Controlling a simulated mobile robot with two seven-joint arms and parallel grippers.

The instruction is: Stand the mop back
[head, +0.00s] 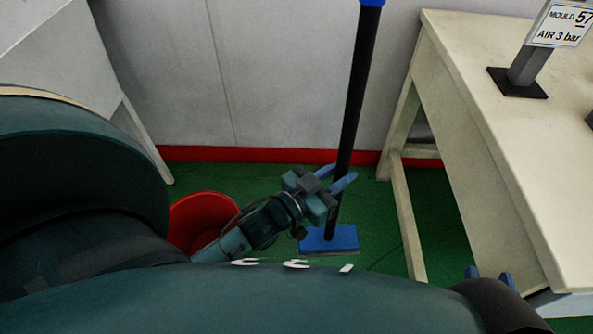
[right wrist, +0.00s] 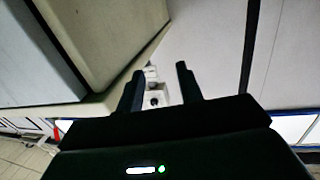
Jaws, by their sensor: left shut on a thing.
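The mop has a black handle (head: 356,85) with a blue piece at its upper end and a flat blue head (head: 330,238) at its foot. It stands close to upright, slanting a little in the head view; its head is at the green floor, though I cannot tell whether it rests there. My left gripper (head: 341,179) is shut on the lower handle, above the head. My right gripper (head: 490,277) is beside the table, its blue fingertips apart. In the right wrist view its fingers (right wrist: 161,78) are open and empty. A dark pole, likely the handle, shows there at right.
A red bucket (head: 195,217) stands on the floor left of the mop, partly hidden by my arm. A pale table (head: 480,130) with a mould sign (head: 563,22) is at right, its legs near the mop. The wall (head: 280,80) with a red skirting is behind.

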